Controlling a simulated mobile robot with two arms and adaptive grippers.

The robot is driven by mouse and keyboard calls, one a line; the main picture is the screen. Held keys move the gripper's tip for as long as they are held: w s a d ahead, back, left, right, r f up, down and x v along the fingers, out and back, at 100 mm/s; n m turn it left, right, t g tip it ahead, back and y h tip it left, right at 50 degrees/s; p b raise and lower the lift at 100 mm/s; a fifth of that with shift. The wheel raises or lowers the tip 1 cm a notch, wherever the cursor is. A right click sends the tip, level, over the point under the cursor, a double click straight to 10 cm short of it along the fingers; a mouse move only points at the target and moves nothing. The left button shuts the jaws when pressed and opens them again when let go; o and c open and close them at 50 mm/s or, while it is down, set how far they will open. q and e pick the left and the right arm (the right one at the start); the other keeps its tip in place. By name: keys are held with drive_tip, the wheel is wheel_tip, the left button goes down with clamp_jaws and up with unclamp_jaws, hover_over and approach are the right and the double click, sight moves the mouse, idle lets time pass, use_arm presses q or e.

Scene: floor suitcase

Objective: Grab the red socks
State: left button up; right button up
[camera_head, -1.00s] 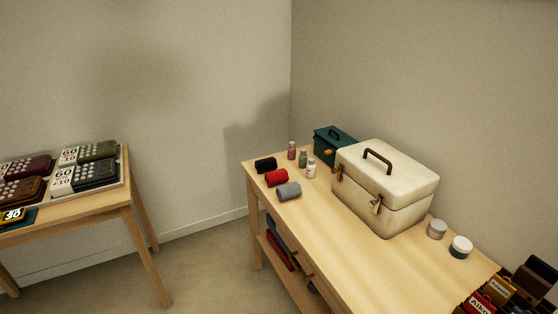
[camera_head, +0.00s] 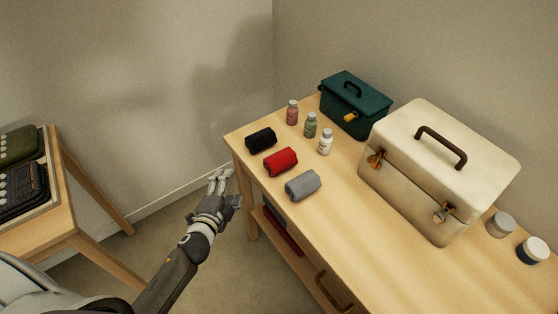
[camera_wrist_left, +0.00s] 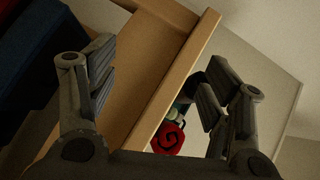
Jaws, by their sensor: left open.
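The red socks (camera_head: 281,161) are a rolled bundle on the wooden table, between a black roll (camera_head: 261,140) and a grey roll (camera_head: 303,185). In the left wrist view the red roll (camera_wrist_left: 168,138) shows its spiral end beyond the table edge, between the fingers and nearer the right one. My left gripper (camera_head: 220,180) is open and empty, off the table's left edge, to the left of the socks and apart from them. Its two fingers (camera_wrist_left: 155,85) are spread wide in the wrist view. My right gripper is not in view.
The table edge (camera_wrist_left: 187,80) lies between my left gripper and the socks. Several small bottles (camera_head: 311,125), a green box (camera_head: 355,103) and a cream case (camera_head: 438,165) stand behind. Two jars (camera_head: 500,224) are at the right. Another table (camera_head: 75,215) stands at the left.

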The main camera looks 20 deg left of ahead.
sight(280, 159)
use_arm(q)
drive_tip(key=w+d+r+m+h, duration=0.1)
drive_tip(key=d+r+m+h, duration=0.3)
drive_tip(key=m, duration=0.4)
drive_tip(key=w+d+r+m+g+h, duration=0.1)
drive_tip(key=d+r+m+h, duration=0.15)
drive_tip(key=r+m, duration=0.4)
drive_tip(key=w+d+r+m+h, duration=0.15)
drive_tip(key=r+m+h, duration=0.25)
drive_tip(key=m, duration=0.5)
drive_tip(key=f+m+g, duration=0.1)
drive_tip(key=m, duration=0.1)
drive_tip(key=w+d+f+m+g+y, duration=0.1)
drive_tip(key=f+m, duration=0.1)
drive_tip(key=w+f+m+g, duration=0.1)
drive_tip(key=m, duration=0.1)
drive_tip(key=shift+d+f+g+y+b, duration=0.25)
drive_tip(key=shift+f+g+y+b, duration=0.05)
drive_tip(key=shift+g+y, duration=0.1)
drive_tip(key=x, duration=0.5)
drive_tip(key=shift+s+d+f, duration=0.1)
drive_tip(key=shift+d+f, duration=0.05)
drive_tip(key=shift+f, duration=0.2)
drive_tip(key=shift+w+d+f, duration=0.15)
drive_tip(key=shift+w+d, duration=0.05)
drive_tip(key=shift+w, duration=0.05)
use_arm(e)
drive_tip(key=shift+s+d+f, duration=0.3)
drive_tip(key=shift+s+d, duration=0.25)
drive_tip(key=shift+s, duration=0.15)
